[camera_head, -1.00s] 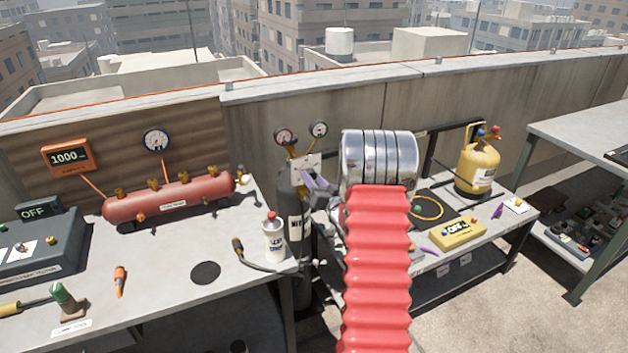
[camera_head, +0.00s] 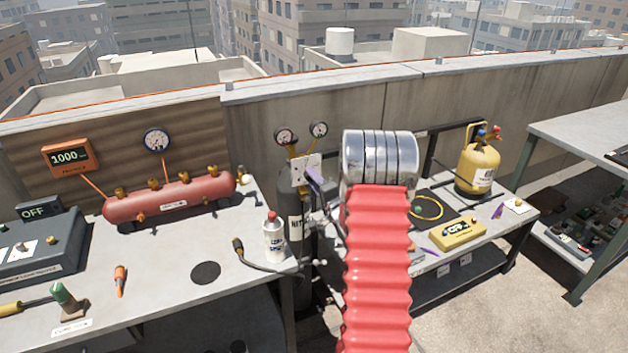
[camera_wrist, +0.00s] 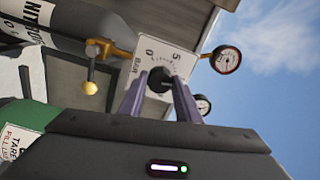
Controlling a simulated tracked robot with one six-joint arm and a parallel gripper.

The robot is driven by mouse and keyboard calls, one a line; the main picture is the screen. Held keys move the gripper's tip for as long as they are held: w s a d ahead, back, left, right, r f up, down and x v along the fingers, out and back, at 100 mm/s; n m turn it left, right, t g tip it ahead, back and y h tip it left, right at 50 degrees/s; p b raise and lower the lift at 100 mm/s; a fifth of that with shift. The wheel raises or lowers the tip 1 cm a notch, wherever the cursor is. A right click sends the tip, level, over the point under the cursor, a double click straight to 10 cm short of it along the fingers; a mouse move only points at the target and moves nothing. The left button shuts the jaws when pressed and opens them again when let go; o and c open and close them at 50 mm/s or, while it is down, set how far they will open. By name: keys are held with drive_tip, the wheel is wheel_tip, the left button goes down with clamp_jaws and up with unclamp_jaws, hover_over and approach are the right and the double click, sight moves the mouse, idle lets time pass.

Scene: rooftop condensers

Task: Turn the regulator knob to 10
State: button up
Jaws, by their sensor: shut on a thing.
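The nitrogen cylinder (camera_head: 297,238) stands dark and upright behind the left bench, with its label partly visible. At its top is a pale regulator plate (camera_head: 302,168), which also shows tilted in the wrist view (camera_wrist: 147,58) with "0", "5" and "BAR" on it. The black regulator knob (camera_wrist: 158,82) sits at the plate's middle. My gripper (camera_wrist: 159,78) has its two purple fingers shut on the knob, one on each side. In the head view my gripper (camera_head: 314,178) is partly hidden. The knob's pointer and the 10 mark cannot be made out.
Two round gauges (camera_head: 285,137) (camera_head: 319,130) rise from the regulator, close to my gripper. A brass valve fitting (camera_wrist: 107,48) lies beside the plate. A spray can (camera_head: 273,240) stands at the left bench's edge. A yellow tank (camera_head: 478,168) stands on the right bench.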

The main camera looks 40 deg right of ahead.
drive_tip(key=shift+s+d+f+m, duration=0.15)
drive_tip(key=shift+d+m, duration=0.1)
drive_tip(key=shift+m, duration=0.85)
drive_tip(key=o, duration=1.1)
drive_tip(key=shift+a, duration=0.1)
drive_tip(key=shift+c, duration=0.2)
drive_tip(key=v, duration=1.3)
drive_tip(key=shift+s+a, duration=0.15)
drive_tip(key=shift+s, duration=0.15)
